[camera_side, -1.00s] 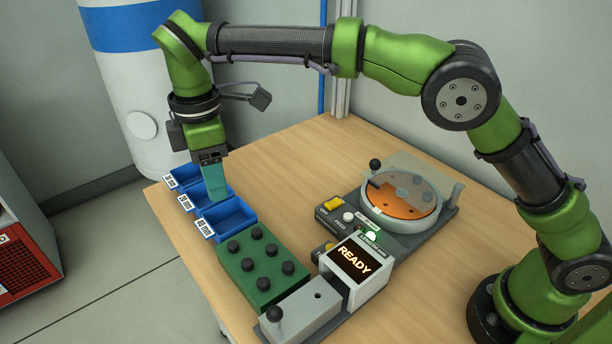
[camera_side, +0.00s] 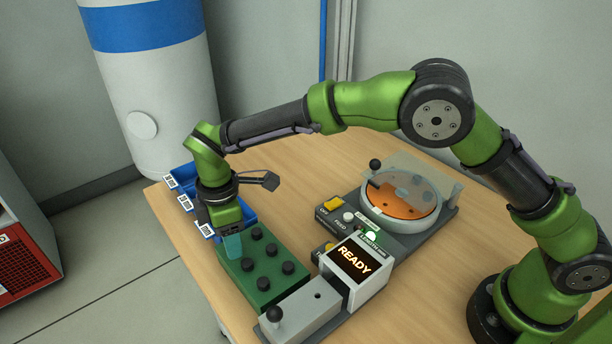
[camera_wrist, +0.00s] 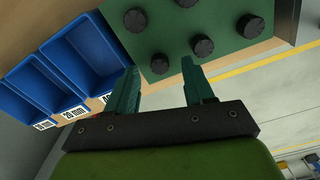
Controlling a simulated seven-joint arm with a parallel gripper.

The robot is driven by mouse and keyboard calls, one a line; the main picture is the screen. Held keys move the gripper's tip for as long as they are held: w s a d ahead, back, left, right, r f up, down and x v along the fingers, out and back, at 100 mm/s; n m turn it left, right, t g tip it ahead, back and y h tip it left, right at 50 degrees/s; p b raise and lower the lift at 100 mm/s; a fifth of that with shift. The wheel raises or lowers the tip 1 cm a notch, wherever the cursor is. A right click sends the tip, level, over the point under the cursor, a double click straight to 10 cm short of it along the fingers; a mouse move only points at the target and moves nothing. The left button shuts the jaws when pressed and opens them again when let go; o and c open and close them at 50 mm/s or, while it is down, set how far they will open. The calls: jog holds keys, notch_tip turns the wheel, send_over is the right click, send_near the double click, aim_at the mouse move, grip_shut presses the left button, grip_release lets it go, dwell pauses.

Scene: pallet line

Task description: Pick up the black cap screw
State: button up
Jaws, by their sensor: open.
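Several black cap screws stand upright in a green block (camera_side: 262,300); their round heads show on top, one of them (camera_side: 271,249) near the block's middle. In the wrist view one cap screw (camera_wrist: 160,64) shows in the gap between my fingertips, just ahead of them. My gripper (camera_side: 233,254) points down over the back left part of the block and hides a screw there. In the wrist view its two teal fingers (camera_wrist: 160,80) are apart with nothing held between them. I cannot tell how far the tips are above the screw head.
Blue bins (camera_wrist: 82,45) with length labels stand beside the block, partly behind my gripper. A grey fixture with a READY display (camera_side: 353,260) and a black-knobbed slide (camera_side: 305,308) is close on the right. A round orange-plated device (camera_side: 400,200) stands behind it.

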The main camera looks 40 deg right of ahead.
jog(key=shift+f, duration=0.6)
grip_shut()
